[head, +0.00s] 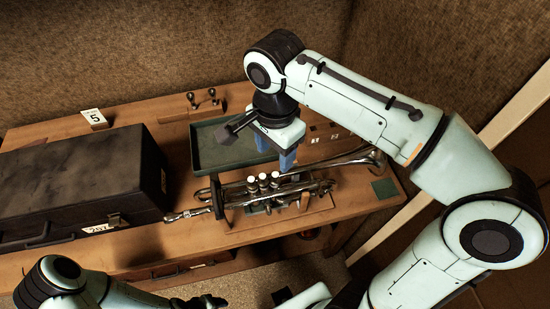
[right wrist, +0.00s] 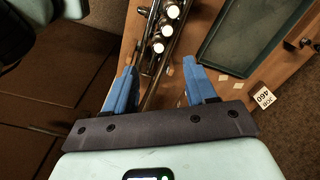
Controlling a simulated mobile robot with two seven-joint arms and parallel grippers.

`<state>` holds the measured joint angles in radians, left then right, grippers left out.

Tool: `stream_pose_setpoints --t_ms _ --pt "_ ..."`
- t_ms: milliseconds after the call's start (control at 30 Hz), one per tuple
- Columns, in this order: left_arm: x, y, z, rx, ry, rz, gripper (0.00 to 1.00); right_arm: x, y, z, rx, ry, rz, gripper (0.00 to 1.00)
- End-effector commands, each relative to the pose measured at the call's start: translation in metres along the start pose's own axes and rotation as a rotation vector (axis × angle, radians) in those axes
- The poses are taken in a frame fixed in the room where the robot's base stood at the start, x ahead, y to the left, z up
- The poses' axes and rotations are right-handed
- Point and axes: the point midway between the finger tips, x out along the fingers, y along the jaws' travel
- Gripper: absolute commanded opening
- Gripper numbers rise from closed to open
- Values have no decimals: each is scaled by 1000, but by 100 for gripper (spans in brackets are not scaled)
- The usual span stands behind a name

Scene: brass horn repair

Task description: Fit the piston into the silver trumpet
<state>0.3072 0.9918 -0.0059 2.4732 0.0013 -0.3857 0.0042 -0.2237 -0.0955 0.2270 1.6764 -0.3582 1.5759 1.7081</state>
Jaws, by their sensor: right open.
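I cannot make out a separate loose piston. My right gripper (head: 287,160) is above and just behind the trumpet, right of the valves, pointing down. In the right wrist view its blue fingers (right wrist: 161,80) are apart, with nothing held between them. My left gripper (head: 208,301) is partly visible at the bottom edge, its jaws unclear.
A green tray (head: 213,168) lies behind the trumpet. A large black case (head: 80,180) fills the bench's left side. A green square (head: 385,188) lies near the right edge.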

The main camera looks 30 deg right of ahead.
Motion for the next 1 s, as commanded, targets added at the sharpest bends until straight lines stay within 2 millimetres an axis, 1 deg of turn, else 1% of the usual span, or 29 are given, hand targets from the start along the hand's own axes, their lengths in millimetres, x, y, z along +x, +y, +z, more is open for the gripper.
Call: stream_pose_setpoints --t_ms 33,100,200,333,500,1000 --pt "-7 4 -4 2 6 2 59 -16 -2 0 0 0 -6 56" --pt "-12 7 -7 4 10 3 59 -32 -2 0 -1 1 -6 56" --pt "-18 10 -10 5 15 5 59 -50 -2 0 -1 1 -5 56" --pt "-23 13 -14 7 20 7 59 -65 -2 0 -1 1 -3 56" --pt "-25 14 -15 8 21 7 59 -72 -1 0 -1 0 0 56" --pt "-24 14 -15 7 21 7 59 -72 0 0 0 0 1 56"
